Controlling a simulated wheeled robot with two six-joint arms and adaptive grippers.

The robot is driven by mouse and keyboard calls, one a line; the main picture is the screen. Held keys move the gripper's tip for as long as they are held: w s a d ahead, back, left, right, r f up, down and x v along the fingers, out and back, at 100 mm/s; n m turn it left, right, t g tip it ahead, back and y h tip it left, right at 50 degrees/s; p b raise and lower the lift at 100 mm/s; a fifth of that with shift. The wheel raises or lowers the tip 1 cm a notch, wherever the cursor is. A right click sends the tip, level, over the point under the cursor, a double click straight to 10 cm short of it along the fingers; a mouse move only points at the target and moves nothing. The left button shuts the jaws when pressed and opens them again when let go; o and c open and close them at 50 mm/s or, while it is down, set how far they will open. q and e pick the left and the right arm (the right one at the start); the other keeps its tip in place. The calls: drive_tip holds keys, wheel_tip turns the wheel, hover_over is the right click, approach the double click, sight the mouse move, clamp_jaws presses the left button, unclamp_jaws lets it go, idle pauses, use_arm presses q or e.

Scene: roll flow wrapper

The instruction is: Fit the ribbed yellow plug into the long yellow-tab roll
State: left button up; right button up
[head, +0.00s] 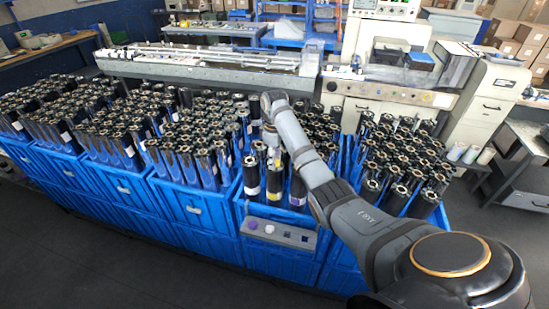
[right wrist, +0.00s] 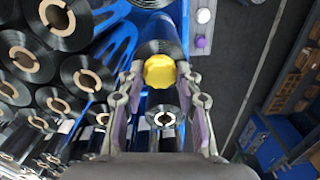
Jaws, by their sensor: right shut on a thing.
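The ribbed yellow plug (right wrist: 160,71) is between the fingertips of my right gripper (right wrist: 160,76) in the right wrist view. The gripper is shut on it, and its round yellow face shows toward the camera. A dark roll (right wrist: 158,47) shows right behind the plug; whether the plug touches it or hangs above it cannot be told. In the head view my right gripper (head: 270,145) points down over the front-middle crate, its fingers small and partly hidden. A roll with a yellow mark (head: 273,197) stands upright beneath it. My left gripper is not in view.
Neighbouring upright rolls (head: 252,175) (head: 298,190) stand close by. A grey tray (head: 300,238) on the crate's front holds a purple plug (head: 252,225) and white ones. Blue crates (head: 195,205) packed with rolls fill both sides. A long machine (head: 215,70) stands behind.

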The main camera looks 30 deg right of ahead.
drive_tip(key=shift+s+f, duration=0.1)
drive_tip(key=shift+f, duration=0.1)
drive_tip(key=o, duration=0.6)
